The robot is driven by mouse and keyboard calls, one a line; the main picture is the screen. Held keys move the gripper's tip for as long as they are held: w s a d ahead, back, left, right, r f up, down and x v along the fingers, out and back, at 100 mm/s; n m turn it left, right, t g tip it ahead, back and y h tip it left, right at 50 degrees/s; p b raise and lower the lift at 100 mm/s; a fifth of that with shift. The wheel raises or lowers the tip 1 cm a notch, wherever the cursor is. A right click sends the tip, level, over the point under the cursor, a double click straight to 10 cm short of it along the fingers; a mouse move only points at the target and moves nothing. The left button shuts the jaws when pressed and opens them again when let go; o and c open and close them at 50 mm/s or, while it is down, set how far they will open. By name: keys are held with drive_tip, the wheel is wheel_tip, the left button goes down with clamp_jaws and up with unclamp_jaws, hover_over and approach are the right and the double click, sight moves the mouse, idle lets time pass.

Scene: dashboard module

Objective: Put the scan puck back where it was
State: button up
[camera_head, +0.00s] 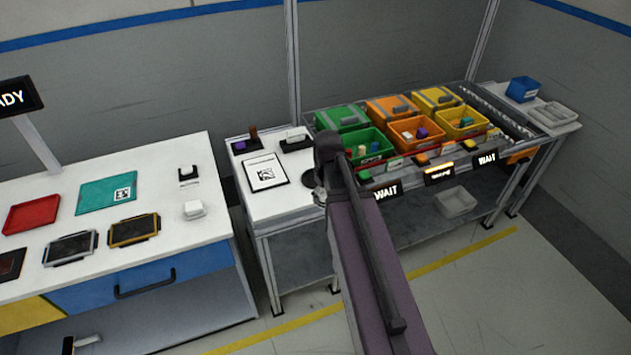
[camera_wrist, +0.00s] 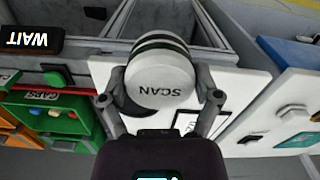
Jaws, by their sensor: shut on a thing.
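The scan puck (camera_wrist: 160,72) is a white round piece with dark bands and the word SCAN on its face, upside down in the wrist view. My gripper (camera_wrist: 161,98) is shut on it, with one grey finger on each side. In the head view my arm hides most of the gripper and the puck cannot be made out clearly. The arm's end is over the right edge of the small white table (camera_head: 289,203). A dark round disc (camera_head: 308,179) lies on that table beside the arm; whether it is the puck's place I cannot tell.
On the small table are a clipboard (camera_head: 265,173) and a black-and-white device (camera_head: 295,141). The rack of coloured bins (camera_head: 372,145) with WAIT signs (camera_head: 387,192) stands close on the right. The long workbench (camera_head: 150,193) with trays is on the left, across a narrow gap.

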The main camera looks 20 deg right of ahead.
drive_tip(key=shift+w, duration=0.1)
drive_tip(key=w+d, duration=0.1)
drive_tip(key=w, duration=0.3)
drive_tip(key=w+d+f+b, duration=0.1)
drive_tip(key=w, duration=0.4)
drive_tip(key=w+d, duration=0.1)
drive_tip(key=w, duration=0.4)
drive_tip(key=shift+w+f, duration=0.15)
drive_tip(key=shift+f, duration=0.05)
drive_tip(key=shift+w, duration=0.3)
drive_tip(key=shift+w+d+f+b, duration=0.1)
drive_tip(key=shift+w+f+b, duration=0.25)
drive_tip(key=shift+f+b, duration=1.5)
drive_tip(key=shift+b, duration=0.15)
